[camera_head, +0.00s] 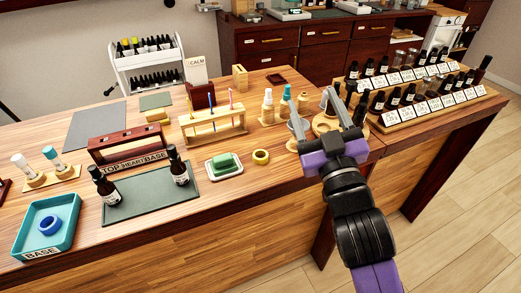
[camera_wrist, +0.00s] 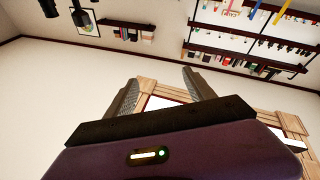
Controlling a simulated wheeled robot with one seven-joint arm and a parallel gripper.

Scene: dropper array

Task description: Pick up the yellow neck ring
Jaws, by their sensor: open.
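The yellow neck ring (camera_head: 261,157) lies flat on the wooden table in the head view, just right of the white dish with green soap. My gripper (camera_head: 312,112) is to the right of the ring and raised over the right part of the table. Its two fingers are spread apart with nothing between them. The wrist view shows the open fingers (camera_wrist: 160,88) pointing at a wall with shelves. The ring is not in the wrist view.
The soap dish (camera_head: 223,167) sits close to the ring's left. A wooden tube rack (camera_head: 212,130) stands behind it. Dropper bottles on a stand (camera_head: 268,106) are behind the ring. A blue tray (camera_head: 46,228) holds a blue ring at far left. Table in front of the yellow ring is clear.

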